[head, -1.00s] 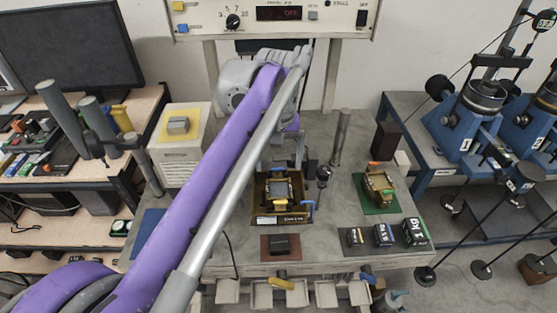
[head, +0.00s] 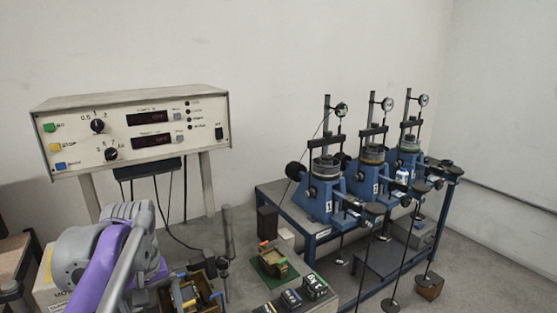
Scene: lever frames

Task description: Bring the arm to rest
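My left arm (head: 97,262), purple and grey, rises from the lower left edge. Its grey joint stands in front of the bench. The fingers of my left gripper are not clearly visible around the arm's end, so I cannot tell whether it is open or holds anything. My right arm and gripper are not in view. Three blue lever frames stand in a row on a stand at the right: the nearest frame (head: 322,198), the middle frame (head: 370,178) and the far frame (head: 406,160). Each has a dial gauge on top and weight hangers beside it.
A control panel (head: 140,125) with two red displays stands on posts at the left. On the bench below are a brown tray (head: 190,297), a brass block on a green mat (head: 272,262) and black weights (head: 315,287). Open floor shows at the right.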

